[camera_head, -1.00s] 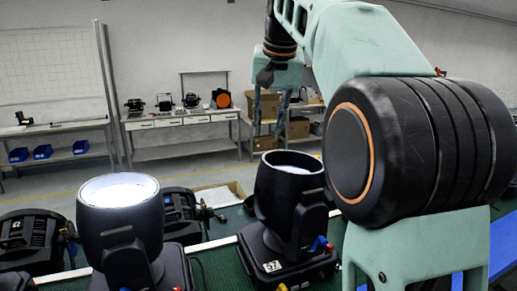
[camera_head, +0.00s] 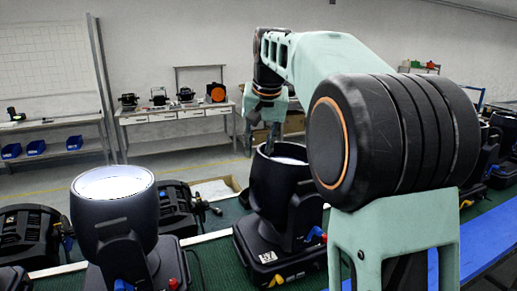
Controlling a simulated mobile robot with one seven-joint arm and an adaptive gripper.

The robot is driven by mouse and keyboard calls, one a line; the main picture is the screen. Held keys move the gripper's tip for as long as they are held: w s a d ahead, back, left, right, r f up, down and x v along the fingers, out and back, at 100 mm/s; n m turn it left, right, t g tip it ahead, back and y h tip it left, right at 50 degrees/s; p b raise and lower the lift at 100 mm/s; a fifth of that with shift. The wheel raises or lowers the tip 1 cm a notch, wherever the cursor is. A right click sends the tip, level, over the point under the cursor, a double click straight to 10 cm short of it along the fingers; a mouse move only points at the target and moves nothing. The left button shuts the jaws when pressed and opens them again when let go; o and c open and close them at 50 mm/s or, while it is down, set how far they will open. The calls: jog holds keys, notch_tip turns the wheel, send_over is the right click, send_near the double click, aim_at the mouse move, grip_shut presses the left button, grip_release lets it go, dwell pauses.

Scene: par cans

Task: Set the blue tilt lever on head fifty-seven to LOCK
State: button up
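Head fifty-seven (camera_head: 270,195) is a black moving-head light standing on a dark base on the green surface. My gripper (camera_head: 271,142) hangs beyond my large black arm joint, just above or behind the head's rim. Its fingertips are partly hidden by the rim, so I cannot tell whether they touch or are open.
Another lit head (camera_head: 115,225) stands to the left, with dark fixtures (camera_head: 28,236) behind it. More heads (camera_head: 490,155) stand at the right beside a blue strip (camera_head: 480,245). A bench (camera_head: 180,117) stands by the back wall. My arm covers the right middle.

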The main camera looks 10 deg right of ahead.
jog(key=shift+c, duration=0.5)
grip_shut()
jog(key=shift+s+a+f+h+b, duration=0.15)
jog(key=shift+a+f+h+b, duration=0.15)
jog(key=shift+a+f+h, duration=0.3)
jog(key=shift+a, duration=0.25)
jog(key=shift+f, duration=0.1)
jog(key=shift+o, duration=0.5)
grip_release()
jog(key=shift+a, duration=0.15)
